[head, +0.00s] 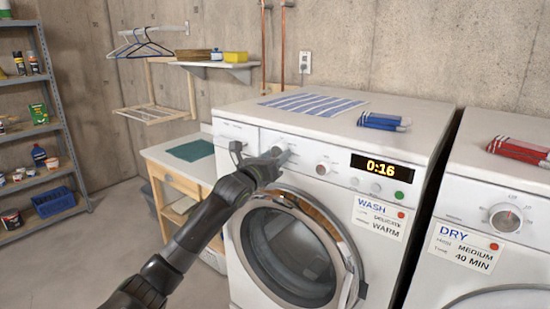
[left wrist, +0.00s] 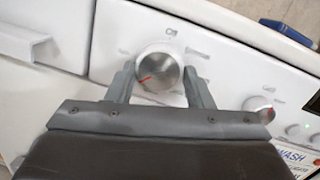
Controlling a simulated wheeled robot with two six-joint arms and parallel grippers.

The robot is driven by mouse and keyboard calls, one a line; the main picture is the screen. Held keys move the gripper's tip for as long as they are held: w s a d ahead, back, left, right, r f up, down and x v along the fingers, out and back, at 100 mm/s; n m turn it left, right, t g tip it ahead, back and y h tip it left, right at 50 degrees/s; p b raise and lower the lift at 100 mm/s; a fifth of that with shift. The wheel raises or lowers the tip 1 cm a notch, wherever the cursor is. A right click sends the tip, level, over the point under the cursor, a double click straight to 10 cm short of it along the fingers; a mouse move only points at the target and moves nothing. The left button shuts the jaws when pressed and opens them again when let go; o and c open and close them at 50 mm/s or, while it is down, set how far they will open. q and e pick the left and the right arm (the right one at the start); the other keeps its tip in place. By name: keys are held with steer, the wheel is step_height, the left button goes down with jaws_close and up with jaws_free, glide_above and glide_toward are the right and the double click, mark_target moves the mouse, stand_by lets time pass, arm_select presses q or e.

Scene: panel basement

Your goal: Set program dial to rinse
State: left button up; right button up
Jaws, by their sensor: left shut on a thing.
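The washer's program dial (left wrist: 160,68) is a round silver knob on the white front panel. A red pointer mark shows on its face, toward the lower left; the small labels around it are too blurred to read. My left gripper (left wrist: 158,80) has a finger on each side of the dial and is shut on it. In the head view my left gripper (head: 274,156) reaches the panel and partly hides the dial (head: 282,147). My right gripper is not in view.
A second washer knob (head: 323,168) sits right of the dial, beside a display (head: 380,166) reading 0:16. A wash card (head: 380,217) reads WARM on its last line. The round washer door (head: 340,245) is below my arm. The dryer (head: 510,175) stands at right.

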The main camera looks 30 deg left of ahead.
arm_select(q)
steer(key=shift+f, duration=0.15)
stand_by(0.4)
steer(key=o, duration=1)
steer(key=s+f+b, duration=0.1)
steer(key=s+b, duration=0.4)
steer(key=s, duration=1.2)
steer(key=shift+s+d+f, duration=0.15)
steer(key=shift+d+f, duration=0.05)
steer(key=shift+f, duration=0.1)
